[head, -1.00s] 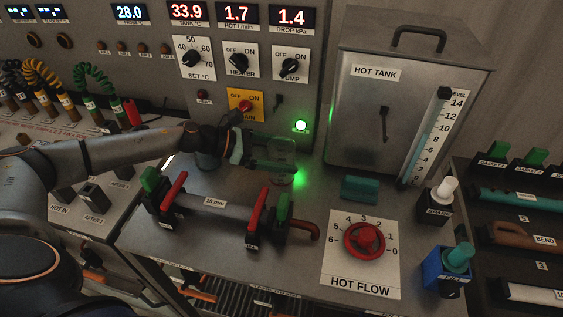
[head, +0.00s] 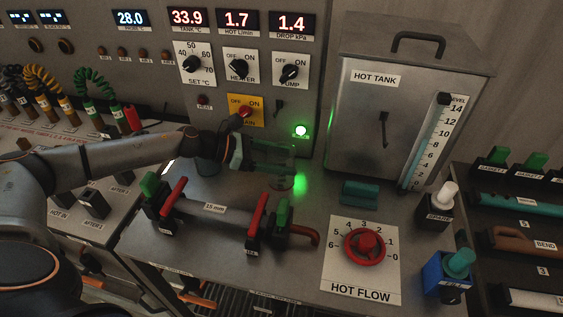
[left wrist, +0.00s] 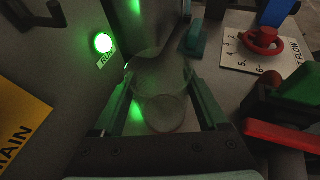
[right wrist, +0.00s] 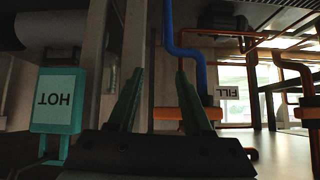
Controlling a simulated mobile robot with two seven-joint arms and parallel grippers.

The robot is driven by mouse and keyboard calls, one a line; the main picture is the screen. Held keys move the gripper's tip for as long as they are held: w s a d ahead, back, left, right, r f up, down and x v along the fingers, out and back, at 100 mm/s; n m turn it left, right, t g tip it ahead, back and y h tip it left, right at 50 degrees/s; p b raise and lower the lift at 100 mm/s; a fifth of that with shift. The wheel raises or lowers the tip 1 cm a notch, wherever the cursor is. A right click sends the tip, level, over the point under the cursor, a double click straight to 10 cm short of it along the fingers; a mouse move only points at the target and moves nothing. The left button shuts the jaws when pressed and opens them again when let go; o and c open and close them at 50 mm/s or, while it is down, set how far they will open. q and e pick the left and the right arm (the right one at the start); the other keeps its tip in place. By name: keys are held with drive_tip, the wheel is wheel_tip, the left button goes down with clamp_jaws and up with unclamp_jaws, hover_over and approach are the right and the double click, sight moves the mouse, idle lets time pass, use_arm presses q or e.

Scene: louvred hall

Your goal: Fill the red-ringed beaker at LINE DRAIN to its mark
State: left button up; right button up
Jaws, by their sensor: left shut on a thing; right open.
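My left gripper (head: 290,162) is shut around a clear glass beaker (head: 284,183) above the bench, near the green-lit RUN lamp. In the left wrist view the beaker (left wrist: 160,112) sits between the two teal fingers and looks upright and clear. I cannot make out a red ring, a fill mark or any liquid. My right gripper (right wrist: 159,75) is open and empty in the right wrist view, and is out of the head view. No label reading LINE DRAIN is legible.
A 15 mm pipe section (head: 212,214) with red and green levers lies in front of the beaker. The HOT TANK (head: 375,125) and HOT FLOW knob (head: 367,244) are to the right. A HOT tag (right wrist: 57,98) and a blue pipe (right wrist: 190,55) flank my right gripper.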

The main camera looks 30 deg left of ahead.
use_arm(q)
wheel_tip(320, 180, up, 3)
drive_tip(key=shift+f, duration=0.1)
drive_tip(key=s+d+r, duration=0.2)
drive_tip(key=s+r, duration=0.3)
drive_tip(key=s, duration=0.1)
drive_tip(key=s+d+r+b, duration=0.1)
drive_tip(key=s+d+r, duration=0.1)
drive_tip(key=s+r, duration=0.3)
drive_tip(key=shift+s+d, duration=0.25)
drive_tip(key=shift+s, duration=0.85)
drive_tip(key=shift+s, duration=0.1)
